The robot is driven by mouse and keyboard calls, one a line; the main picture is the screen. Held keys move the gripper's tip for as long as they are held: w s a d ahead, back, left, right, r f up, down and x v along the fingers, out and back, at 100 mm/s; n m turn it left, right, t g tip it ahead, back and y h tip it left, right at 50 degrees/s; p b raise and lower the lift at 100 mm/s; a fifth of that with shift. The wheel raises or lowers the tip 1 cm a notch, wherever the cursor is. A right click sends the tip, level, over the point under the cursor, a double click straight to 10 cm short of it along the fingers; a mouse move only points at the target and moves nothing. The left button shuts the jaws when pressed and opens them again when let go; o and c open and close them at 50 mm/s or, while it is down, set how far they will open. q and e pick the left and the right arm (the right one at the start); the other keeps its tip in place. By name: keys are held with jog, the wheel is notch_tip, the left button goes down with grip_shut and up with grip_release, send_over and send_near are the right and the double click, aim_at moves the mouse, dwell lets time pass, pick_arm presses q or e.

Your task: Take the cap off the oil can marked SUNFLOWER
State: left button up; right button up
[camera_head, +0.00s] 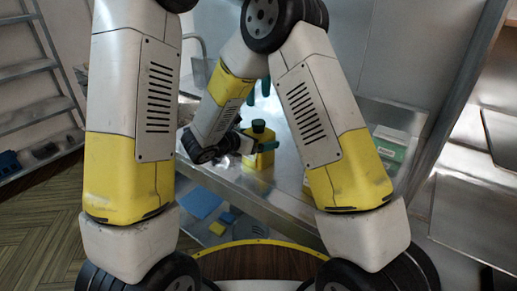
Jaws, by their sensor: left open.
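A yellow oil can (258,160) stands upright on the steel table, with a dark green cap (258,126) on top. Its marking cannot be read from here. My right gripper (256,146) reaches in from the left of the can at body height. One green finger lies across the can's near side, and the other finger is mostly hidden; it appears shut on the can's body. My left gripper (257,91) is above the can, with green fingertips pointing down. It is open and apart from the cap, and largely hidden behind my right arm.
The steel table (290,188) has a green and white box (390,146) at its right. A lower shelf holds a blue item (200,203) and small yellow pieces. A rack (38,70) stands at the far left. My arms cover much of the view.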

aim_at(258, 122)
grip_shut()
pick_arm(q)
jog(key=m, duration=1.7)
jog(key=shift+m, duration=0.3)
jog(key=m, duration=1)
jog(key=shift+m, duration=0.3)
jog(key=m, duration=1.6)
jog(key=shift+m, duration=0.3)
jog(key=shift+f, duration=4)
jog(key=shift+c, duration=0.3)
